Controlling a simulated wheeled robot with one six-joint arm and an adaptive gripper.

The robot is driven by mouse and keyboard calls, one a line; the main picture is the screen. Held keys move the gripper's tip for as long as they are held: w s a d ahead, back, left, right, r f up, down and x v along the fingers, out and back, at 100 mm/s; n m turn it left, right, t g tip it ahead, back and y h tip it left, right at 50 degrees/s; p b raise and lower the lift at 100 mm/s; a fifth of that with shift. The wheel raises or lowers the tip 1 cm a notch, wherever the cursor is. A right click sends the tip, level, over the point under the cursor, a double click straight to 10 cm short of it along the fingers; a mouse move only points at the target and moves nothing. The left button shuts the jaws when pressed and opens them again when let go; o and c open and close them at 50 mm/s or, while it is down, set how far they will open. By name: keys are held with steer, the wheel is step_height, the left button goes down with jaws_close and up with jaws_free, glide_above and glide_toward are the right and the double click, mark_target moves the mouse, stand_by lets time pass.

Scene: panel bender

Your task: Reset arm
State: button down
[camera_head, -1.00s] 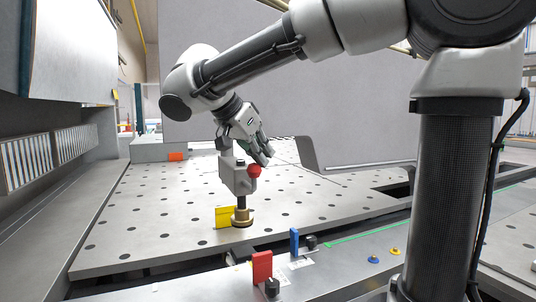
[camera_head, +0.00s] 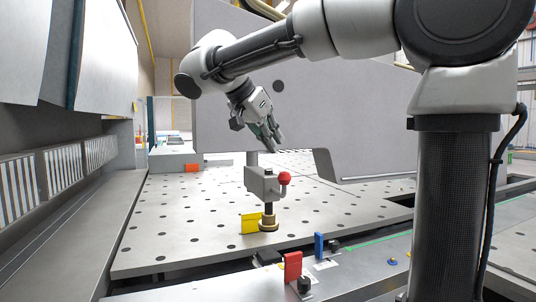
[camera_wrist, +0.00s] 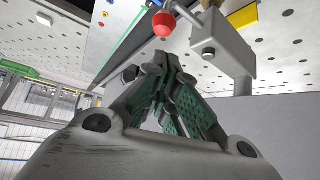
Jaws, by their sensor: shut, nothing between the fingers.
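My gripper (camera_head: 273,136) hangs from my arm above the perforated table, its fingers pointing down and to the right. It is shut and empty. In the wrist view my gripper (camera_wrist: 174,72) shows its green-padded fingers with the tips close together. A grey clamp block with a red ball knob (camera_head: 285,178) stands on a brass-coloured base below my gripper, apart from it. The red knob also shows in the wrist view (camera_wrist: 164,24), beyond the fingertips.
The perforated table (camera_head: 190,215) is mostly bare. A large grey sheet panel (camera_head: 330,110) stands behind my gripper. A yellow block (camera_head: 249,223) sits beside the clamp base. Red (camera_head: 292,266) and blue (camera_head: 319,245) stops stand on the front rail. Machine housing lines the left.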

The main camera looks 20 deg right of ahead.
steer(key=shift+a+r, duration=0.2)
steer(key=shift+r, duration=0.15)
stand_by(0.3)
steer(key=s+a+f+n+y, duration=0.1)
steer(key=s+f+n+y, duration=0.1)
steer(key=f+n, duration=0.45)
steer(key=s+a+f+n+y, duration=0.1)
steer(key=s+f+n+y, duration=0.1)
steer(key=f+n, duration=0.4)
steer(key=s+d+f+y, duration=0.1)
steer(key=s+d+f, duration=0.2)
steer(key=s, duration=0.2)
steer(key=s+d+f+y, duration=0.1)
steer(key=s+d+f, duration=0.2)
steer(key=s, duration=0.3)
steer(key=s+d+f+n+t+y, duration=0.1)
steer(key=s+d+f+y, duration=0.1)
steer(key=s+d+f, duration=0.1)
steer(key=shift+s+d+f, duration=0.15)
steer(key=shift+s+d, duration=0.45)
steer(key=shift+s, duration=0.8)
